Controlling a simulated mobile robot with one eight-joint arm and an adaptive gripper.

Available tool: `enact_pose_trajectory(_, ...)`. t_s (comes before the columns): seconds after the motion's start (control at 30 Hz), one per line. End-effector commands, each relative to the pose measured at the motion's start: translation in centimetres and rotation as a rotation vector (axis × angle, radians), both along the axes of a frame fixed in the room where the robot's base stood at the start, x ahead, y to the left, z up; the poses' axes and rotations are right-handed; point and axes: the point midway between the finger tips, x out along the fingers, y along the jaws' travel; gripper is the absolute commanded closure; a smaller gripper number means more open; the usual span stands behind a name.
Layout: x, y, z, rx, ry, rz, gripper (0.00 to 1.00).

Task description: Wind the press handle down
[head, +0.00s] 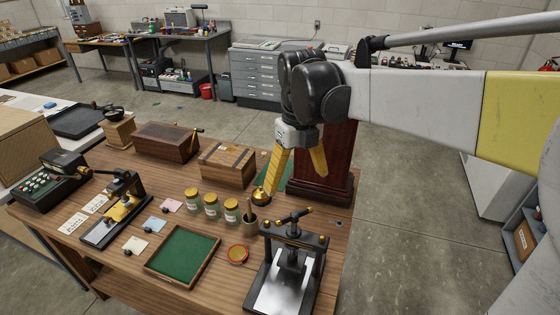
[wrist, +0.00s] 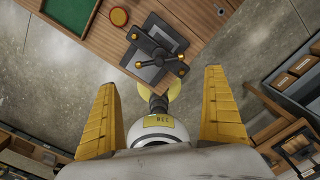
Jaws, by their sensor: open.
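The black press (head: 287,268) stands at the table's front right corner, with a bright metal plate at its base. Its handle (head: 293,215) is a dark crossbar with brass-coloured ends on top. The wrist view shows the press (wrist: 150,70) from above, with the handle (wrist: 160,53) lying slanted across it. My gripper (head: 291,185) is open, its yellow fingers pointing down, above and behind the press in the head view. In the wrist view the gripper (wrist: 160,78) has its fingers wide apart, nothing between them touching the handle. The handle is free.
A green-lined tray (head: 182,250), a red-rimmed round tin (head: 238,254) and several lidded jars (head: 211,205) lie left of the press. A dark red pedestal (head: 325,165) stands behind. Open floor (head: 400,240) lies to the right.

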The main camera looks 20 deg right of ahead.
Motion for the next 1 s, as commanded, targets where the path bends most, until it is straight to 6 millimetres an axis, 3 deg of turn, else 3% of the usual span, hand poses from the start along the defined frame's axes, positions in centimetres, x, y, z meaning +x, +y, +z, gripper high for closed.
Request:
enact_pose_trajectory(0.23,0.0,0.0,0.1,0.000,0.000,0.000,0.04)
enact_pose_trajectory(0.37,0.0,0.0,0.0,0.000,0.000,0.050,0.44)
enact_pose_trajectory(0.43,0.0,0.1,0.0,0.000,0.000,0.154,0.65)
enact_pose_trajectory(0.47,0.0,0.1,0.0,0.000,0.000,0.219,0.67)
enact_pose_trajectory(0.57,0.0,0.3,-0.1,0.000,0.000,0.510,0.67)
enact_pose_trajectory(1.0,-0.2,1.1,-0.5,-0.001,0.001,2.086,0.67)
